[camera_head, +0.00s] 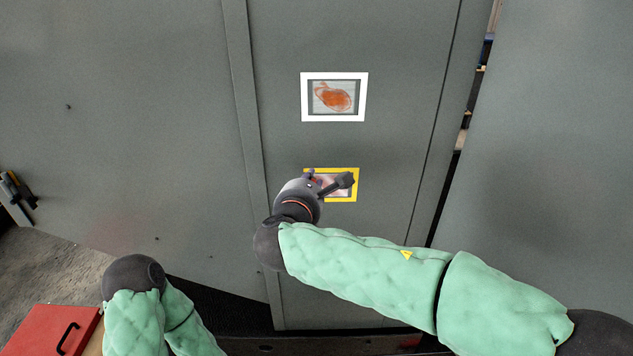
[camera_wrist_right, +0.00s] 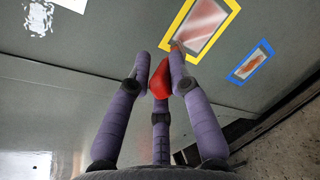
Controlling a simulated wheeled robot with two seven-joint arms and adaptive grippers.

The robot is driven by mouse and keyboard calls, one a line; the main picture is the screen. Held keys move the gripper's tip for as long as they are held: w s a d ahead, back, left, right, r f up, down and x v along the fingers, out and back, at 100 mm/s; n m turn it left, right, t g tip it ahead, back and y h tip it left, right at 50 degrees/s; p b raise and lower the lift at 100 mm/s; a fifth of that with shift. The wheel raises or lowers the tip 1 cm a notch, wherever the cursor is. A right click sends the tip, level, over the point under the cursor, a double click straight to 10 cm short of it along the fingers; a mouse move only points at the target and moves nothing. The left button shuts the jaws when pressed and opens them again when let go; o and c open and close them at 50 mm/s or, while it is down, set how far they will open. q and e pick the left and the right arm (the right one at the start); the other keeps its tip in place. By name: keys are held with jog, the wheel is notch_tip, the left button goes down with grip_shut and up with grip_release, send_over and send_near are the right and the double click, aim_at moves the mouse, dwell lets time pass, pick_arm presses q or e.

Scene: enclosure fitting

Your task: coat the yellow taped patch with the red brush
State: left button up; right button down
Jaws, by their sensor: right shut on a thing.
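The yellow taped patch (camera_head: 355,187) is on the grey cabinet front in the head view, partly hidden behind my right gripper (camera_head: 338,184). In the right wrist view the yellow taped patch (camera_wrist_right: 205,22) shows a pinkish-red, streaky film over its inside. My right gripper (camera_wrist_right: 160,72) is shut on the red brush (camera_wrist_right: 159,80), whose red body sits between the fingers. The brush's tip points at the patch's near corner; I cannot tell if it touches. My left arm is low at the left of the head view, but its gripper is not visible.
A white taped patch (camera_head: 350,117) with an orange-red blotch is above the yellow one. A blue taped patch (camera_wrist_right: 249,64) with a reddish blotch shows beside the yellow one in the wrist view. A red case (camera_head: 40,328) with a black handle lies at bottom left.

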jog(key=shift+a, duration=0.2)
jog(key=shift+s, duration=0.1)
jog(key=shift+s+b, duration=0.35)
jog(key=shift+s, duration=2.6)
jog(key=s, duration=0.3)
jog(key=shift+d, duration=0.1)
